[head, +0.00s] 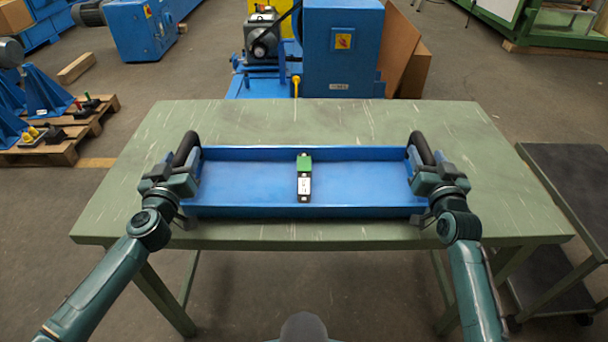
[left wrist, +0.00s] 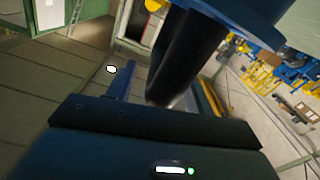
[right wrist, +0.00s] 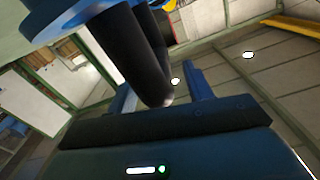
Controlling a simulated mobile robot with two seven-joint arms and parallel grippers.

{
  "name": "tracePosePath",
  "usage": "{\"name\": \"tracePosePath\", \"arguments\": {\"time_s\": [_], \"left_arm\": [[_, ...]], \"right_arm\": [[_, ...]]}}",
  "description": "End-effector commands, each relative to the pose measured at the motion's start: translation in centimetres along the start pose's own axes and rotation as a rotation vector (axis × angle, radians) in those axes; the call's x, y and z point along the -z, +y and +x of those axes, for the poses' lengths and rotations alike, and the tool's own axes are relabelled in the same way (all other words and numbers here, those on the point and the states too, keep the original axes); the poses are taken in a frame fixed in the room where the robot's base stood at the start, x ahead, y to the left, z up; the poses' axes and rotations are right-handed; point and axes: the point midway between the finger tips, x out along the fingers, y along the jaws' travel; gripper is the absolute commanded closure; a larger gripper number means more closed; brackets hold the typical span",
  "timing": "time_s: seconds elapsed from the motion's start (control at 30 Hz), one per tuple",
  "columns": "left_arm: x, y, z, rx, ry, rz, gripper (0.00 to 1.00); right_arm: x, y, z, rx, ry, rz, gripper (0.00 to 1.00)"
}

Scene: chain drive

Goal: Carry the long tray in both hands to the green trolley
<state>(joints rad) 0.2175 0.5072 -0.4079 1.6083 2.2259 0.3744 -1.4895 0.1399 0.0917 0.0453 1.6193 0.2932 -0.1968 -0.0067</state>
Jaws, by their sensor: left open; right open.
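The long blue tray (head: 250,180) lies on the green worktable (head: 130,195), with a black handle at each end. A small green and white block (head: 304,178) lies in its middle. My left gripper (head: 180,168) is open at the left black handle (head: 187,149); in the left wrist view this handle (left wrist: 180,55) runs between the fingers. My right gripper (head: 430,170) is open at the right black handle (head: 421,148); in the right wrist view this handle (right wrist: 130,50) appears between the fingers. Contact is unclear. The trolley (head: 575,185), dark-topped with a green frame, stands right of the table.
A blue machine (head: 343,50) stands just behind the table. A wooden pallet (head: 65,140) with blue brackets is on the floor at the left. A narrow floor gap separates table and trolley. The trolley top is bare where visible.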

Motion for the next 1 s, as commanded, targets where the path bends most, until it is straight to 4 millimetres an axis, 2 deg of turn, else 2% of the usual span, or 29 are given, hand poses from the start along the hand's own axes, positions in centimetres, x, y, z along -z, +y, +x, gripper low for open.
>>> {"name": "tracePosePath", "arguments": {"time_s": [0.13,0.43,1.0], "left_arm": [[0.00,0.02,0.80,0.001,0.000,-0.002,0.48],[0.00,0.02,0.88,0.000,0.000,-0.001,0.48],[-0.01,0.05,0.85,-0.001,0.000,-0.001,0.95]], "right_arm": [[0.06,-0.01,0.80,0.000,0.001,-0.001,0.49],[0.02,0.02,0.88,0.000,0.000,-0.001,0.49],[0.01,-0.01,0.85,0.000,0.000,0.000,0.96]]}}
